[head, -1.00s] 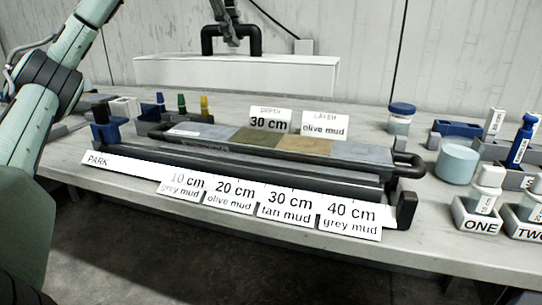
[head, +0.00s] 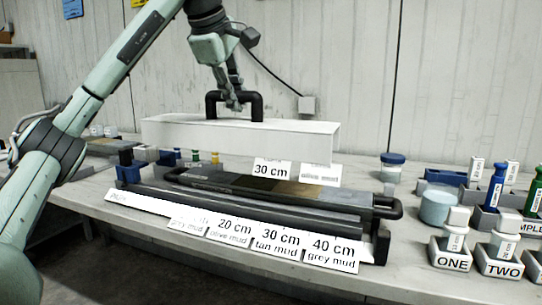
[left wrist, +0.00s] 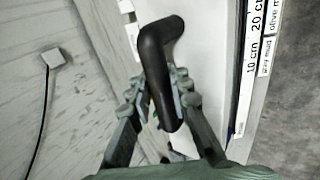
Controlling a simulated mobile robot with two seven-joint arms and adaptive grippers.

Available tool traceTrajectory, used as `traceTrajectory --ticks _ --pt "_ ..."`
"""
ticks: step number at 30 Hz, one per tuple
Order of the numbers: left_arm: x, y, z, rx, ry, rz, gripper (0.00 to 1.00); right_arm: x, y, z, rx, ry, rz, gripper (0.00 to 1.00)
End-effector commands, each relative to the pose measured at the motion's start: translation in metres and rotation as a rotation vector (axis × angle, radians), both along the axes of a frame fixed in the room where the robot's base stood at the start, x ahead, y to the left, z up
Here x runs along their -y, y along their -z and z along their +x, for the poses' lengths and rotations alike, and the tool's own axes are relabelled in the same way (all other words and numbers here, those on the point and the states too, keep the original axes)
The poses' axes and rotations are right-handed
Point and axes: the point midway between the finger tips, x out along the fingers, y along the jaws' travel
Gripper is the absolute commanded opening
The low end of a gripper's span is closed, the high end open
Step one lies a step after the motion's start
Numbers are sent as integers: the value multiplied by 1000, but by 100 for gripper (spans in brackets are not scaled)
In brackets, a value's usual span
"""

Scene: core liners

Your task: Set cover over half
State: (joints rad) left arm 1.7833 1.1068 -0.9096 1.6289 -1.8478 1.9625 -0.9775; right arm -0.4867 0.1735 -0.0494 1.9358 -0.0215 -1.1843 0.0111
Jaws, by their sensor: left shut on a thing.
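The white cover (head: 240,140) is a long box shape with a black handle (head: 256,105) on top. My left gripper (head: 234,104) is shut on the handle, which also shows between its fingers in the left wrist view (left wrist: 155,62). The cover hangs level above the core half (head: 265,184), a long tray of grey, olive and tan mud with dark end handles. In the head view the cover overlaps the back of the half, and a gap seems to remain; touching cannot be told. My right gripper is not in view.
A dark rail (head: 270,216) with depth labels lies in front of the half. Two label cards (head: 272,170) stand behind it, partly hidden by the cover. Jars and sample holders, including a blue-lidded jar (head: 392,167), crowd the right side.

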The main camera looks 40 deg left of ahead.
Motion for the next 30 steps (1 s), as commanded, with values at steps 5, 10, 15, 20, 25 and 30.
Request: traceTrajectory --ticks 5,10,15,20,25,30 --pt "32 24 27 -1 3 1 0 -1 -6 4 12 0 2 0" --pt "52 40 45 0 1 0 0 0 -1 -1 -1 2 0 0" --pt "58 47 50 2 -1 -1 0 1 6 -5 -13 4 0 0" --pt "57 67 50 0 -2 0 0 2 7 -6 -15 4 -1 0" --pt "57 85 50 1 -3 -1 0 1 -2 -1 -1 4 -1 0" --pt "57 85 50 2 -2 -1 0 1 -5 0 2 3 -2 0"
